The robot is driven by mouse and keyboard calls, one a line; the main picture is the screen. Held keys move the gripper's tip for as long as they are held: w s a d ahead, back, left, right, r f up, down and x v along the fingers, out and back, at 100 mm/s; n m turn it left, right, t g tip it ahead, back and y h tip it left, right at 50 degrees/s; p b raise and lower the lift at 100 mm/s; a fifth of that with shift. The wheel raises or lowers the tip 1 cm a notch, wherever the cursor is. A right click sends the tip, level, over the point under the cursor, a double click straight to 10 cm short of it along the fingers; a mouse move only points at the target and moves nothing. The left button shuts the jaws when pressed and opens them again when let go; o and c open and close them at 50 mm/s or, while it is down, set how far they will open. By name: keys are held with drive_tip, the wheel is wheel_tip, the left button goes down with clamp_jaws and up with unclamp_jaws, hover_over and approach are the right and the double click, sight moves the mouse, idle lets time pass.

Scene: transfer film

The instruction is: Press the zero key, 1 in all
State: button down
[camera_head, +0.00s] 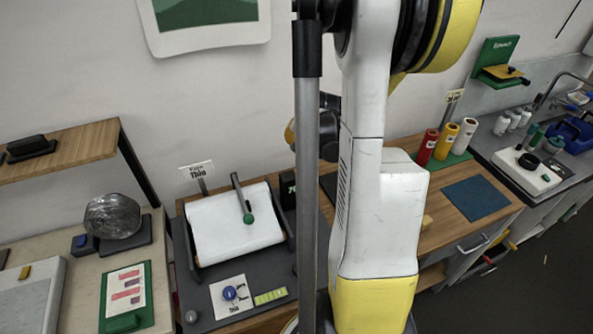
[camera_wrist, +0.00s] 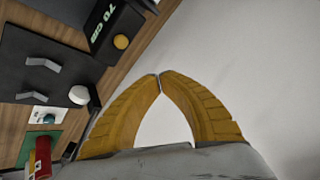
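A dark box with a partly hidden white marking (camera_head: 288,190) shows in the head view beside my arm. My gripper (camera_wrist: 160,80) has its two yellow fingers meeting at the tips, with nothing between them. The tips are apart from the button, to its lower right in the picture.
A dark plate (camera_wrist: 45,65) with metal brackets lies beside the box on the wooden bench. A white roll sheet (camera_head: 235,225) with a green-knobbed lever is left of my arm. Red, yellow and white cylinders (camera_head: 448,141) stand to the right. Pale wall fills the wrist view's right.

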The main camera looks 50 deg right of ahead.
drive_tip(key=shift+f+b, duration=3.15)
drive_tip(key=shift+f, duration=1.05)
drive_tip(key=shift+f+b, duration=0.45)
drive_tip(key=shift+b, duration=0.1)
drive_tip(key=shift+f+b, duration=0.5)
drive_tip(key=shift+b, duration=0.05)
drive_tip(key=shift+r, duration=0.15)
drive_tip(key=shift+r+p, duration=0.65)
drive_tip(key=shift+r, duration=0.15)
drive_tip(key=shift+r+p, duration=1.7)
drive_tip(key=shift+r, duration=0.85)
